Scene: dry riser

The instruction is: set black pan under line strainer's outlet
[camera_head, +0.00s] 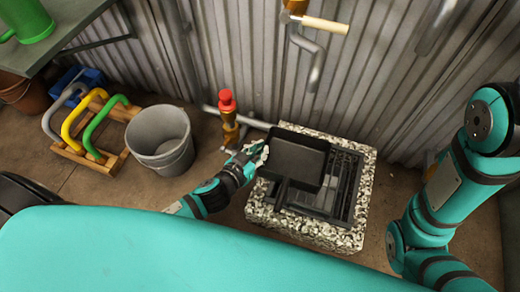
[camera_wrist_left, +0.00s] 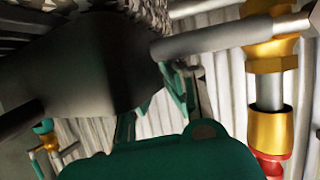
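The black pan (camera_head: 297,160) is a square tray with a short handle, over the left part of the drain grate (camera_head: 343,185). In the left wrist view the pan (camera_wrist_left: 85,70) is close and dark at upper left. My left gripper (camera_head: 258,158) is at the pan's left edge; its fingers (camera_wrist_left: 178,88) overlap that edge, and their grip is unclear. A brass fitting with a red cap (camera_head: 228,112), apparently the line strainer, stands left of the pan; its brass body (camera_wrist_left: 270,65) also shows in the left wrist view. My right gripper is out of view.
A grey pipe (camera_head: 258,124) runs from the fitting towards the pan. A pale stone rim (camera_head: 325,235) surrounds the grate. A grey bucket (camera_head: 160,140) and a wooden rack (camera_head: 105,163) with coloured hooked handles stand left. Corrugated metal wall (camera_head: 390,90) closes the back.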

